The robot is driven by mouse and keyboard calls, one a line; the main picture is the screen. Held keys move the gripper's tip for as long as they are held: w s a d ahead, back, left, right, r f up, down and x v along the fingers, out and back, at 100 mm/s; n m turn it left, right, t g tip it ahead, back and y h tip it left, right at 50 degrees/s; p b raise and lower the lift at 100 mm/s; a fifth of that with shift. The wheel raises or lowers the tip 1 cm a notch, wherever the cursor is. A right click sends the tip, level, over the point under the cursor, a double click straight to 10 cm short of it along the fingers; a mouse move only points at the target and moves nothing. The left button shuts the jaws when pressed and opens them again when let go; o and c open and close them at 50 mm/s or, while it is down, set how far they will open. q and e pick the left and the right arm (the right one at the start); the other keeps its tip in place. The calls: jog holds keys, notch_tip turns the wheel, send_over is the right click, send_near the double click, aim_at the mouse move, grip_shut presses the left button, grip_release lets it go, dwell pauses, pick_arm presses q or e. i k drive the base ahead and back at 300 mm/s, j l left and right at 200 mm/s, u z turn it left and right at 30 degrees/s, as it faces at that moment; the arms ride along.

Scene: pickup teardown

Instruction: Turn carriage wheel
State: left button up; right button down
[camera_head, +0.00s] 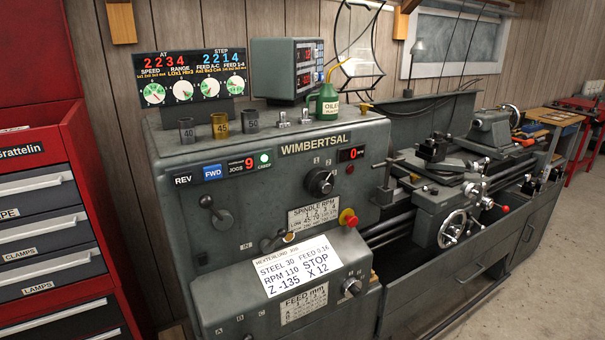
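A large grey lathe marked WIMBERTSAL (313,146) fills the middle of the head view. The carriage wheel (453,229), a silvery spoked handwheel, is on the front of the carriage apron (432,205), right of the headstock. A red ball knob (504,209) sticks out to the right of the wheel. A white job card (297,263) on the headstock reads STEEL 30, FEED 0.16, RPM 110, STOP, Z -135, X 12. Neither of my grippers shows in this view.
A red tool cabinet (62,153) stands close at the left. A green oil can (328,103), a readout box (288,68) and several numbered cylinders (220,126) stand on the headstock. A red stop button (348,217) juts from its front. Bare floor (555,275) lies at the right.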

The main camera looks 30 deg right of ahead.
aim_at(446, 226)
jog(key=z, duration=1.9)
